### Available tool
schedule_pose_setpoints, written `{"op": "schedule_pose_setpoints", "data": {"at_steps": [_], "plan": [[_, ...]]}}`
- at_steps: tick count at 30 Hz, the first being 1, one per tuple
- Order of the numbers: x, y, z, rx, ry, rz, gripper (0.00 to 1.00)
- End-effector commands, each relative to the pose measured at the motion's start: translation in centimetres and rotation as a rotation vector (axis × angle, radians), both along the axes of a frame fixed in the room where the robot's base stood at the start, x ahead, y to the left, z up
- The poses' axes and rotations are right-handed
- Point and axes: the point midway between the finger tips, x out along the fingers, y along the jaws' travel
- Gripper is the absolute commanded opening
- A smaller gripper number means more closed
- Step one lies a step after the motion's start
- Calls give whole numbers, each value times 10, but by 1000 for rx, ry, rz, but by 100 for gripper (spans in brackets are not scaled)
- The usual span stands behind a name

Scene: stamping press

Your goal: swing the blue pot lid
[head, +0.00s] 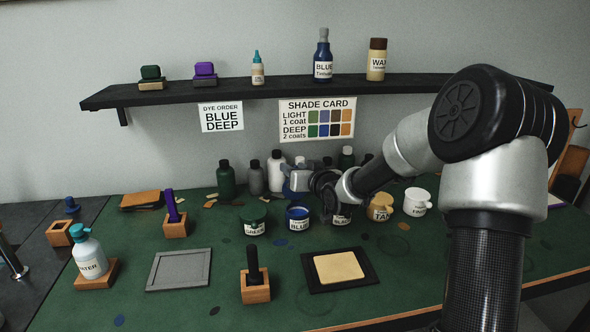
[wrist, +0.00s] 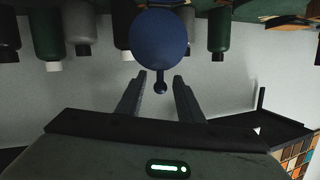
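The blue pot (head: 297,220) stands on the green bench with its mouth uncovered and blue dye showing. Its round blue lid (head: 298,183) appears raised above and behind the pot, partly hidden by my gripper (head: 290,174). In the wrist view the lid (wrist: 158,40) is a dark blue disc facing the camera, with a small knobbed tab (wrist: 161,86) pointing toward my gripper (wrist: 157,80). The two fingers are apart, one on each side of the tab, with visible gaps. I cannot tell whether the lid touches the pot.
The green pot (head: 254,219) stands left of the blue one; the black pot (head: 341,216) and tan pot (head: 380,208) stand right. Several bottles (head: 226,180) line the back. A shelf (head: 200,91) overhangs.

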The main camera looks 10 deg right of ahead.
Motion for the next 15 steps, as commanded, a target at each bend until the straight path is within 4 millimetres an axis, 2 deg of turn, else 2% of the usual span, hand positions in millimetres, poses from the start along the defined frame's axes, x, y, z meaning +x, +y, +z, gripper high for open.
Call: {"op": "schedule_pose_setpoints", "data": {"at_steps": [5,8,15], "plan": [[-3,-1,1,-1,0,-1,34],[-13,-4,4,-2,1,-2,34],[-63,-18,17,-4,1,-3,34]]}}
